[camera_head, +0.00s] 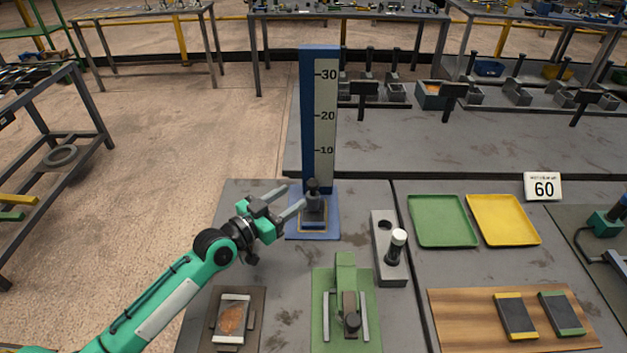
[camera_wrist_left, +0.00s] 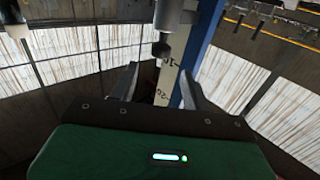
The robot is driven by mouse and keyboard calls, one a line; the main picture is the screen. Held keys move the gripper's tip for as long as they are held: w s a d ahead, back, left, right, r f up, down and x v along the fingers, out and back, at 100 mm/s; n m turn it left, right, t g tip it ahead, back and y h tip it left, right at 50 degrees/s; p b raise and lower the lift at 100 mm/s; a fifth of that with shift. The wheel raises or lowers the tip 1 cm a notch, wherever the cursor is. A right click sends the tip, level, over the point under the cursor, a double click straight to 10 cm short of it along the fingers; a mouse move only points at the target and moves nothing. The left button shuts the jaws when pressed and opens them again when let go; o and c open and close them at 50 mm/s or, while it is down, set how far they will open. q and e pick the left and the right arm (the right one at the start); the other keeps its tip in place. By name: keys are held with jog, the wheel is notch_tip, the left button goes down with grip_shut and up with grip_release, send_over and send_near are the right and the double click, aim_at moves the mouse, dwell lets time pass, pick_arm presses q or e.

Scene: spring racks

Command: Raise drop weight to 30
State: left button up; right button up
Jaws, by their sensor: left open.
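The drop weight (camera_head: 313,205) is a grey block with a dark knob on top. It sits low on the blue base of a tall blue column (camera_head: 308,120), below the 10 mark of the white scale (camera_head: 325,115) marked 10, 20 and 30. My left gripper (camera_head: 295,196) is open, its fingers pointing at the weight from the left. In the left wrist view the dark knob (camera_wrist_left: 162,50) shows beyond and above the open fingers (camera_wrist_left: 160,88), with the scale behind. Nothing is seen between the fingers. My right gripper is not in view.
A grey block (camera_head: 392,265) with a white-and-black cylinder stands right of the column. A green fixture (camera_head: 370,335) and a plate with an orange patch (camera_head: 232,320) are in front. Green (camera_head: 440,240) and yellow (camera_head: 505,240) trays lie right, near a "60" sign (camera_head: 543,187).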

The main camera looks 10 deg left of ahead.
aim_at(308, 186)
pick_arm(q)
jog(key=p+x, duration=0.1)
jog(key=x, duration=0.6)
jog(key=shift+w, duration=0.2)
jog(key=shift+w+d, duration=0.35)
jog(key=shift+w, duration=0.05)
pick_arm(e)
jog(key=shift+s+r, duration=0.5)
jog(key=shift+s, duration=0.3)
pick_arm(q)
grip_shut()
